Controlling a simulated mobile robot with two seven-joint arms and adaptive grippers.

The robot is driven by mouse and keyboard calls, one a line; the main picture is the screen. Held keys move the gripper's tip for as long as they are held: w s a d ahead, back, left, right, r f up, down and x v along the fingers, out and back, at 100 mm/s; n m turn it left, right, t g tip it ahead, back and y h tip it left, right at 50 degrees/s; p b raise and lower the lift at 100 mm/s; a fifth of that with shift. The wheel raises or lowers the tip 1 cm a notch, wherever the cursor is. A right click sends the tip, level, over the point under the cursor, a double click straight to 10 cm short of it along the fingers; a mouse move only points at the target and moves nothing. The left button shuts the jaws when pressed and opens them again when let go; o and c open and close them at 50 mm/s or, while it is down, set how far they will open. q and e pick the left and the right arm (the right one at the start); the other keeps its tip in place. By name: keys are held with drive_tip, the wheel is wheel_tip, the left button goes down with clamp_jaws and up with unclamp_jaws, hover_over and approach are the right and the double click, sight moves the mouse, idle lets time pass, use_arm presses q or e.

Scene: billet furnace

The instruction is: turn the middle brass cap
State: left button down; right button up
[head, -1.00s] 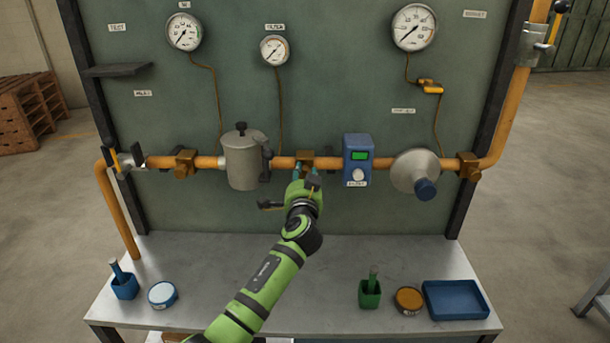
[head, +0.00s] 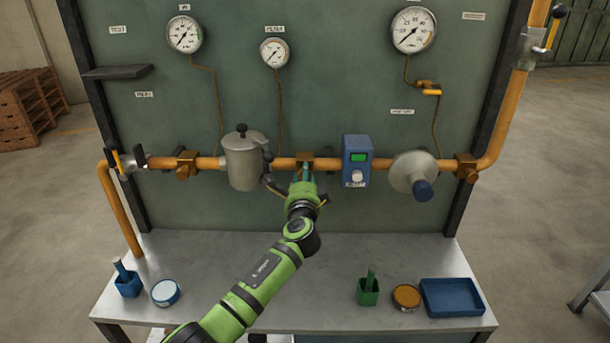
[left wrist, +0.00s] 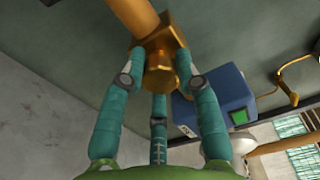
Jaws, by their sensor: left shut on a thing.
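The middle brass fitting (head: 306,157) sits on the orange pipe between the grey canister and the blue box. Its hexagonal cap (left wrist: 160,72) shows in the left wrist view, pointing toward my palm. My left gripper (head: 305,174) is at this fitting, with its teal fingers closed around the cap. In the left wrist view the gripper (left wrist: 160,85) has fingers on both sides of the cap and one behind it. In the head view the gripper hides most of the cap. My right gripper is not in view.
The grey canister (head: 243,163) is close on the left and the blue box (head: 357,160) close on the right. Other brass fittings (head: 186,164) (head: 467,167) sit along the pipe.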

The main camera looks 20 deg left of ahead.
use_arm(q)
drive_tip(key=shift+a+f, duration=0.2)
idle(0.4)
drive_tip(key=c, duration=1.2)
unclamp_jaws()
drive_tip(key=o, duration=0.3)
drive_tip(key=shift+r, duration=0.1)
drive_tip(key=shift+m, duration=0.3)
drive_tip(key=v, duration=1.2)
